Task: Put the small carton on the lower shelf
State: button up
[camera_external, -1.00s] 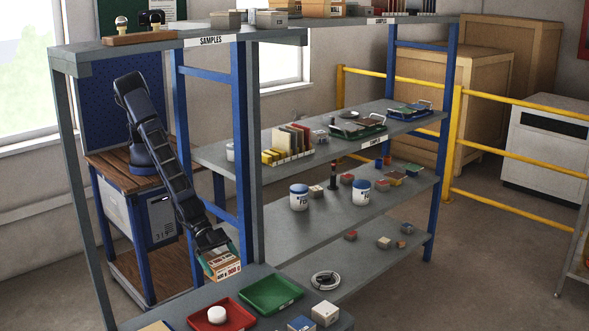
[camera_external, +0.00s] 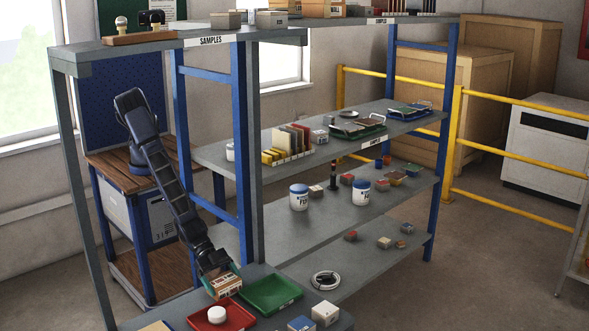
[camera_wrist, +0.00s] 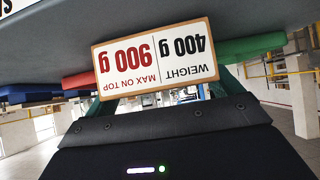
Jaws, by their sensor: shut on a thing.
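The small carton (camera_external: 224,286) is a brown box with a white and red printed label. My gripper (camera_external: 219,270) is shut on it, at the back edge of the front low shelf (camera_external: 262,318), close to the red tray and green tray. In the wrist view the carton (camera_wrist: 155,60) fills the upper middle, its label upside down, reading weight 400 g and max on top 900 g. The teal fingers show partly behind it. I cannot tell whether the carton touches the shelf.
The red tray (camera_external: 236,322) holds a white round piece (camera_external: 217,314). The green tray (camera_external: 270,293) is empty. A higher shelf (camera_external: 130,52) is overhead.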

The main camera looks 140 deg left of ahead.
jog(key=o, duration=1.1)
jog(key=shift+f, duration=0.15)
jog(key=shift+s+r, duration=0.3)
jog(key=shift+r, duration=0.15)
jog(key=v, duration=1.1)
